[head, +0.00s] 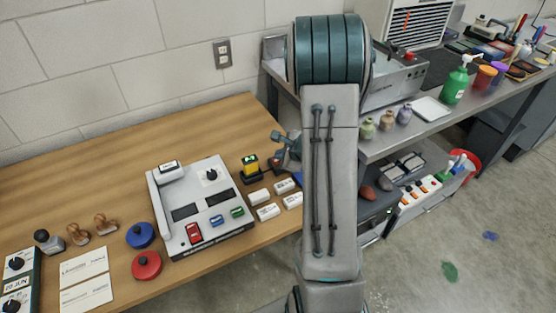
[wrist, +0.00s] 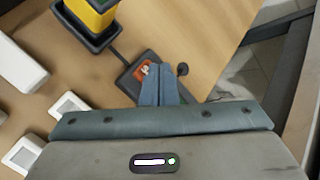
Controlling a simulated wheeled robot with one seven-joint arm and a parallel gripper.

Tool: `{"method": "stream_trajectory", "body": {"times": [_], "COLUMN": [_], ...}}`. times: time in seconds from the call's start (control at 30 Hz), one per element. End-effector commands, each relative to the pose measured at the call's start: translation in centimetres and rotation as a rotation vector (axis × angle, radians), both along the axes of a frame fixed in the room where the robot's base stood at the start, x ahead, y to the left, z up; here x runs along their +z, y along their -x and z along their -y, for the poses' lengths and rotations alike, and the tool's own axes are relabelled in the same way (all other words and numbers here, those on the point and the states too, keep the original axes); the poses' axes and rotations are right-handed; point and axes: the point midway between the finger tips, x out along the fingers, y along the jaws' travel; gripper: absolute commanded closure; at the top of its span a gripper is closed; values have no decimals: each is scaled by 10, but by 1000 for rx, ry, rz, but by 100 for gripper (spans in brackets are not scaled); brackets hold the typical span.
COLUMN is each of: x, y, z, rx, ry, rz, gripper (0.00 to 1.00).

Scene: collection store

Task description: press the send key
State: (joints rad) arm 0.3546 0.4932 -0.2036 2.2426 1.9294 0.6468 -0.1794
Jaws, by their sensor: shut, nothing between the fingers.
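A white desk machine (head: 207,207) with a handset, a dial and red (head: 193,233), blue (head: 217,221) and green (head: 237,212) keys stands on the wooden table; labels are too small to read, so I cannot tell whether one is the send key. A small dark unit (wrist: 127,84) with an orange-red patch (wrist: 139,75) and a dark round knob (wrist: 182,69) lies under my fingertips, partly hidden. My gripper (wrist: 160,72) is shut and empty over this unit, right of the machine. I cannot tell whether the tips touch it.
Several white blocks (head: 268,211) lie nearby. Red (head: 146,265) and blue (head: 140,235) round things sit left. The table's back left is clear.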

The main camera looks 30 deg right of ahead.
Motion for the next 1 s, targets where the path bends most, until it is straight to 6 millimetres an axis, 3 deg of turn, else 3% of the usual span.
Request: {"method": "stream_trajectory", "body": {"times": [0.67, 1.0], "x": [-3, 13], "y": [0, 0], "z": [0, 0], "rx": [0, -1], "ry": [0, 1], "rz": [-1, -1], "gripper": [100, 100]}}
